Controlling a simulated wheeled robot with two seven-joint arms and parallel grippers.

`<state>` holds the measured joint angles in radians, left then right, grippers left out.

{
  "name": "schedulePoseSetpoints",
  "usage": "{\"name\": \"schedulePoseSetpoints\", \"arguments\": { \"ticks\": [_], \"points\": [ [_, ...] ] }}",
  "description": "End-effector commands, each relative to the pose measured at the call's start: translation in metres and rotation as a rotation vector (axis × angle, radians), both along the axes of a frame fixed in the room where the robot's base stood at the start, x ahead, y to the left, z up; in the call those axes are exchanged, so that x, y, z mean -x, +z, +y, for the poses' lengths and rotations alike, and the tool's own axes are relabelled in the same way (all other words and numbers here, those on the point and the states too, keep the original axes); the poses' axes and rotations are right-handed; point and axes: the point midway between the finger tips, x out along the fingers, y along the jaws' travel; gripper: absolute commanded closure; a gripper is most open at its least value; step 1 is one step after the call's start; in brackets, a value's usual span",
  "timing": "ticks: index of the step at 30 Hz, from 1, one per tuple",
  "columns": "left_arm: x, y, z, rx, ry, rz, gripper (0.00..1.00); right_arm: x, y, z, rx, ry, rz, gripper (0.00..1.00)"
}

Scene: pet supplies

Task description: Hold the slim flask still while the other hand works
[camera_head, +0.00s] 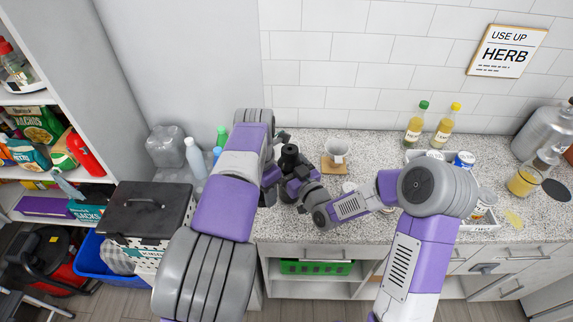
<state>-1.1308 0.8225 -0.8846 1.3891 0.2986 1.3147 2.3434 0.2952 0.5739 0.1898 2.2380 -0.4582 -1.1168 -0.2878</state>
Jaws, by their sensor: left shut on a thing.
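A dark, slim upright thing with a black cap (289,152), which looks like the slim flask, stands over the granite counter near its left end. My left gripper (273,178) comes in at its left side and is shut on it, with the fingers mostly hidden by my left arm. My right gripper (298,184) is close against the flask from the right and front. Its fingertips are too small and dark to tell whether they are open or shut. The flask's lower part is hidden behind the grippers.
A white cone-shaped cup (336,148) on a wooden base stands just right of the flask. A white tray (484,228) with jars is partly behind my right arm. Two capped bottles (440,125) stand at the back. A metal canister (546,130) is far right.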

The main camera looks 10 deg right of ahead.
Motion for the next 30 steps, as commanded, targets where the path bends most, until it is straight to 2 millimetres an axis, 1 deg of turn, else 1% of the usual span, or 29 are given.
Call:
{"name": "schedulePoseSetpoints", "arguments": {
  "ticks": [1,8,13,14,15,18,25,29,30],
  "points": [
    [0.0,-0.0011,0.0,0.0,0.0,0.0,0.83,-0.0002,-0.0046,0.0002,0.0,0.001,-0.002,1.0],
    [0.0,-0.0007,0.0,0.0,0.0,0.0,0.83,-0.0002,-0.004,0.0003,0.0,0.001,-0.005,1.0],
    [0.0,-0.0065,-0.0001,0.0,0.0,0.0,0.83,-0.0002,-0.0081,0.0002,0.0,0.001,-0.005,1.0],
    [0.0,-0.0058,0.0,0.0,0.0,0.0,0.83,0.0,-0.0085,0.0001,0.001,0.0,-0.001,0.2],
    [0.0,-0.0051,0.0,0.0,0.0,0.0,0.83,0.0001,-0.008,0.0001,0.001,0.0,-0.001,0.14],
    [0.0,-0.0049,0.0,0.0,0.0,0.0,0.83,0.0001,-0.0077,0.0001,0.001,0.001,-0.001,0.0],
    [-0.0001,-0.0042,0.0,0.0,0.0,0.0,0.83,0.0001,-0.0073,0.0001,0.001,0.001,-0.001,0.0],
    [0.0,0.0021,-0.0001,0.0,0.0,0.0,0.83,0.0001,-0.0027,0.0002,0.0,0.001,-0.001,0.0],
    [0.0,-0.0003,0.0,0.0,0.0,0.0,0.83,0.0057,-0.0043,-0.0022,0.001,0.0,-0.001,0.0]
  ]
}}
